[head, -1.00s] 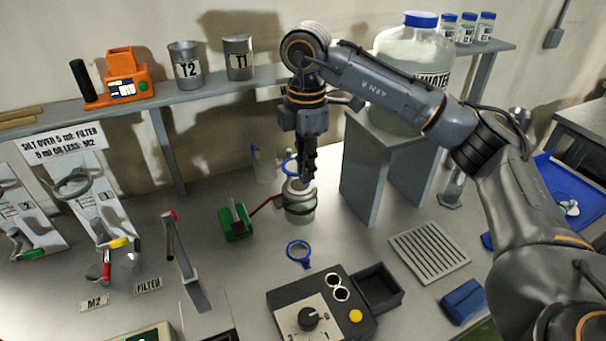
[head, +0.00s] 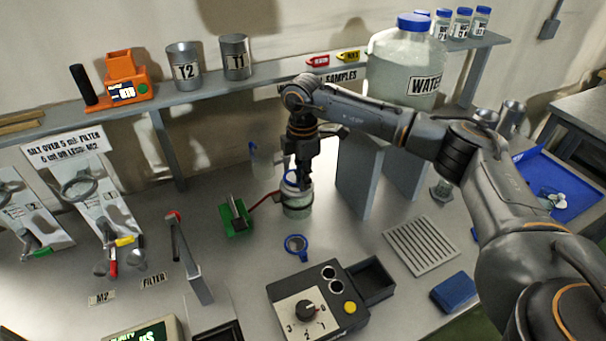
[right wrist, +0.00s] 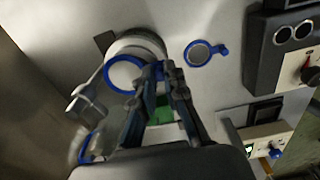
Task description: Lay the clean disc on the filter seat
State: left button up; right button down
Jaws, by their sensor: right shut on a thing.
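My right gripper (head: 302,182) points down over the filter jar (head: 297,208) and is shut on a blue-rimmed disc (head: 289,178). In the right wrist view the fingertips (right wrist: 162,72) hold this disc (right wrist: 124,73) by its edge, and its face looks white and clean. It overlaps the pale round top of the jar (right wrist: 150,45), where the filter seat is. I cannot tell whether disc and seat touch. A second blue-rimmed disc (head: 296,245), with a greyer face (right wrist: 199,53), lies on the bench in front of the jar. My left gripper is not in view.
A green device (head: 236,215) with a red hose stands left of the jar. A clear bottle (head: 264,162) is behind it. A black control box (head: 325,300), a drain grid (head: 421,246) and the shelf stand (head: 360,185) are nearby.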

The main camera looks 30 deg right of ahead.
jog(key=shift+a+f, duration=0.1)
jog(key=shift+f, duration=0.05)
jog(key=c, duration=1.4)
grip_release()
jog(key=shift+r, duration=0.55)
notch_tip(320, 180, up, 11)
jog(key=b, duration=0.3)
jog(key=shift+r, duration=0.15)
